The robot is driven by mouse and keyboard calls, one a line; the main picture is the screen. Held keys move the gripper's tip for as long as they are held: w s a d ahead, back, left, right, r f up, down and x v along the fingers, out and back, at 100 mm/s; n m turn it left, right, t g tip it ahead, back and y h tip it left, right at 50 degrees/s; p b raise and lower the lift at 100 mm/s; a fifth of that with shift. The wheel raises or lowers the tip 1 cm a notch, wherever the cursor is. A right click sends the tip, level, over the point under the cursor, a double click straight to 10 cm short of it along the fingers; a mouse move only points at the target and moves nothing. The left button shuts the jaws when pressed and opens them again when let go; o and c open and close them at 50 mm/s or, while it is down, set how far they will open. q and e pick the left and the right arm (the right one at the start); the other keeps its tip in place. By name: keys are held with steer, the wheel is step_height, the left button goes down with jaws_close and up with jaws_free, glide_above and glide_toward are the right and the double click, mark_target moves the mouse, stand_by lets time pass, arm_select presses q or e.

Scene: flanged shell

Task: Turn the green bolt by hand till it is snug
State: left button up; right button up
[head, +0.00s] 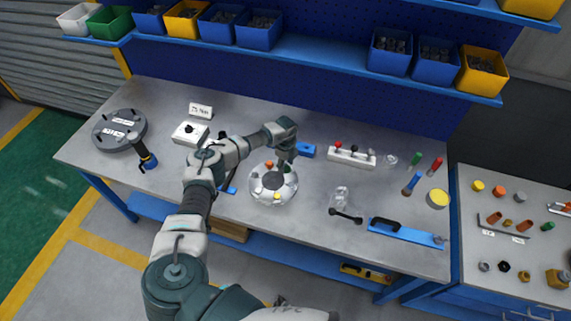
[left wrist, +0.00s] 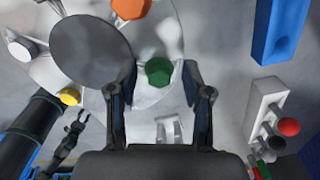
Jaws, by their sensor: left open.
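The flanged shell (head: 265,198) lies on the workbench, a pale round part with a dark grey disc in its centre. The green bolt (left wrist: 158,71) stands on its flange; in the head view it (head: 287,169) is partly hidden by my gripper. My left gripper (left wrist: 160,85) is open, with a finger on either side of the bolt and visible gaps. It comes down over the shell's far right side in the head view (head: 286,158). An orange bolt (left wrist: 130,8), a yellow bolt (left wrist: 69,96) and a white bolt (left wrist: 20,50) also stand on the flange. A dark jointed part, seemingly my right gripper (left wrist: 72,138), shows at lower left in the left wrist view.
A blue block (head: 305,150) and a white rack with coloured knobs (head: 351,157) stand right of the shell. A black-handled tool (head: 346,215) and a blue tray (head: 405,233) lie nearer the right front. A round grey plate (head: 119,129) sits at far left.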

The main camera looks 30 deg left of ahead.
arm_select(q)
steer(key=shift+d, duration=0.1)
steer(key=shift+c, duration=0.5)
steer(key=shift+d+r, duration=0.1)
steer(key=c, duration=0.8)
jaws_close()
